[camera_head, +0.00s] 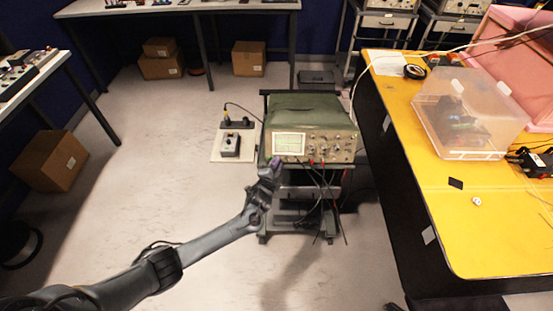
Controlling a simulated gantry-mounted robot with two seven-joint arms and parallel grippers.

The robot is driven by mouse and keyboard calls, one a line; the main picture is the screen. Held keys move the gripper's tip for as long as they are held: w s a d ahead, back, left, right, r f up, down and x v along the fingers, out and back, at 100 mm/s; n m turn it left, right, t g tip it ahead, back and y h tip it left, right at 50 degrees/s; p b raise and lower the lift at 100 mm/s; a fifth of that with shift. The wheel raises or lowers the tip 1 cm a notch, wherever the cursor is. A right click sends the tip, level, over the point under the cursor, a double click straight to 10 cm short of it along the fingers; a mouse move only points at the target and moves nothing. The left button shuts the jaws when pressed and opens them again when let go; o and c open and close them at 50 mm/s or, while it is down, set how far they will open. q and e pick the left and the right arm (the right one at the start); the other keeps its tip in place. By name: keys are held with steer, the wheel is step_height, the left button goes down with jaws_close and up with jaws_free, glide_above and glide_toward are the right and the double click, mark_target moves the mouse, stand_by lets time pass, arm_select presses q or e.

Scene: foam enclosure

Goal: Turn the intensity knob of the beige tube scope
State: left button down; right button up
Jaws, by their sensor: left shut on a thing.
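The beige tube scope (345,147) stands on a dark cart, with a green top and a pale lit screen (289,144) at the left of its front. Several small knobs and plugged-in leads show right of the screen. My left gripper (276,162) reaches up from the lower left to the scope's lower left front corner, just below the screen. It is shut at the panel there, on the intensity knob. Its fingers hide the knob, so the knob's angle cannot be seen. My right gripper is not in view.
The cart (297,192) has dark cables hanging in front. A yellow table (420,190) with a clear plastic box (465,120) stands to the right. A small black control box (230,145) sits on a pale board left of the scope. Floor at left is mostly clear.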

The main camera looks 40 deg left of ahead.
arm_select(q)
steer(key=m+g+p, duration=0.1)
steer(key=m+p, duration=0.1)
steer(key=m, duration=0.1)
steer(key=m+h+p, duration=0.1)
steer(key=m+p, duration=0.2)
steer(key=m, duration=0.1)
steer(key=shift+a+r+g, duration=0.1)
steer(key=shift+r+g, duration=0.1)
steer(key=shift+g, duration=0.2)
stand_by(0.3)
steer(key=c, duration=1.4)
jaws_free()
steer(key=shift+w, duration=0.1)
